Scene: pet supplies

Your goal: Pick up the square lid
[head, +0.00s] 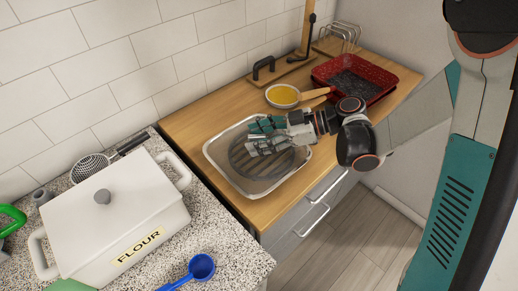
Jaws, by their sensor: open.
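A clear, square, pale-rimmed piece (283,184) lies on the wooden counter, with a dark round shape showing in its middle. It looks like the square lid, though I cannot tell it surely from a shallow dish. My gripper (253,137) is open over its far part, fingers pointing left, and hides some of its far rim and middle. I cannot tell whether the fingers touch it. A white box marked FLOUR (140,248) stands at the left with its own white, knobbed lid (108,205) on top.
A wire rack (340,38) is at the back. A blue scoop (201,267) and a strainer (90,167) lie on the granite counter.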

